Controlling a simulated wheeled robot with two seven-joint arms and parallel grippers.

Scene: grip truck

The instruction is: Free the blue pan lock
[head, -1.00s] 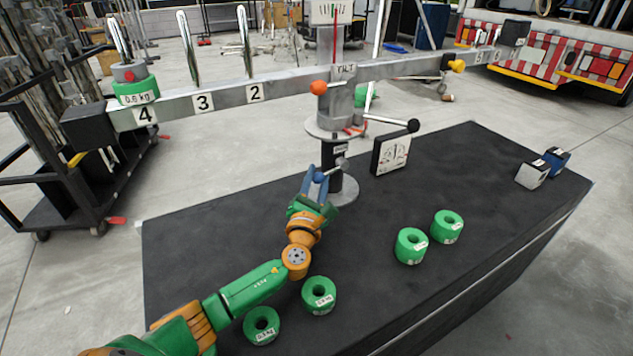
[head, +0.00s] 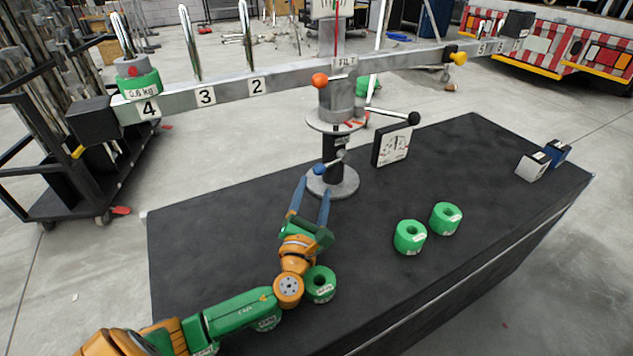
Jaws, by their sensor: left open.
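The blue pan lock (head: 319,169) is a small blue knob on a short lever at the lower part of the balance's black post (head: 333,150). My left gripper (head: 314,185) is open and empty. Its two blue fingers point at the post's round base, just on the near side of the blue knob. A small gap seems to lie between the fingertips and the knob; I cannot tell whether they touch. My right gripper is out of view.
The long beam (head: 290,80) with numbered plates spans above the table (head: 220,215). A green weight (head: 139,85) sits at its left end. Several green weights stand on the table, one (head: 320,284) beside my left wrist. A dial box (head: 391,145) stands right of the post.

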